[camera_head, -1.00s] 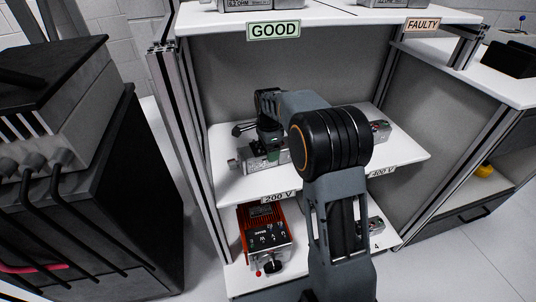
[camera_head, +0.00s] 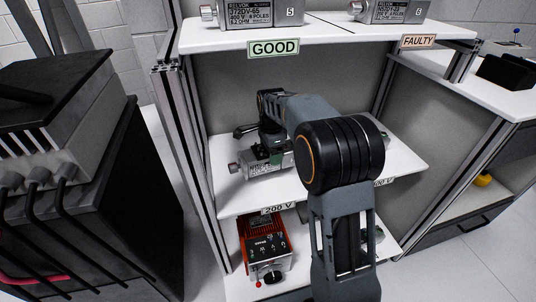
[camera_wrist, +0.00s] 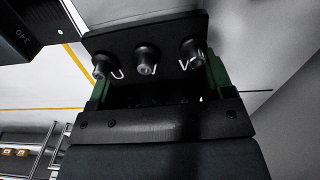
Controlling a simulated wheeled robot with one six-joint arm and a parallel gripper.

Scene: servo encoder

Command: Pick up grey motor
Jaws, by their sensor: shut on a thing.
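A grey motor (camera_head: 262,168) with a printed label is on the middle shelf (camera_head: 240,204), above the 200 V sign. My gripper (camera_head: 268,150) reaches over the motor and is shut on it; my arm hides part of its right side. I cannot tell whether the motor touches the shelf or is slightly above it. In the wrist view a dark terminal face with several round posts and the letters U and V (camera_wrist: 148,58) shows between the green fingers of my gripper (camera_wrist: 160,88).
Other motors (camera_head: 260,14) (camera_head: 392,11) stand on the top shelf above the GOOD (camera_head: 273,49) and FAULTY (camera_head: 419,41) signs. An orange-and-grey device (camera_head: 265,250) sits on the lower shelf. The rack's metal post (camera_head: 180,130) is close on the left, beside a dark cabinet (camera_head: 75,220).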

